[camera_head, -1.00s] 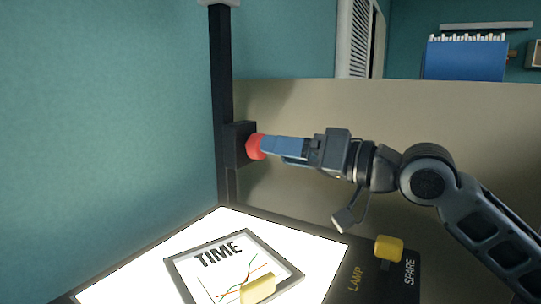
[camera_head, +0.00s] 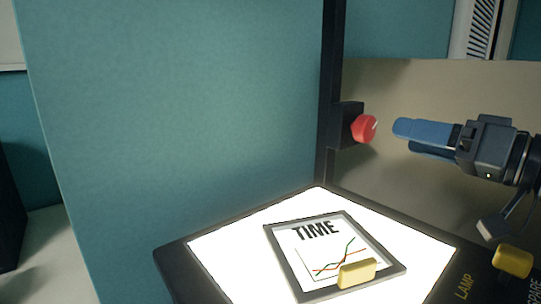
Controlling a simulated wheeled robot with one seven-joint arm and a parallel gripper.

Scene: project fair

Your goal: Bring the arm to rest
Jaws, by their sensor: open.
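My gripper (camera_head: 408,139) is at the right of the view, its blue fingers pointing left and apart from each other. It is open, with nothing seen between the fingers. A red knob (camera_head: 364,128) with a pale mark sits on a black block (camera_head: 346,118) fixed to a dark upright post (camera_head: 333,60). A gap separates the knob from my fingertips. The rest of my arm runs out of view at the right edge.
Below is a lit white panel (camera_head: 225,250) in a dark frame. A framed chart marked TIME (camera_head: 287,264) lies on it with a yellow block (camera_head: 357,274). Another yellow piece (camera_head: 512,261) sits near the LAMP label. A teal partition (camera_head: 180,110) stands at left.

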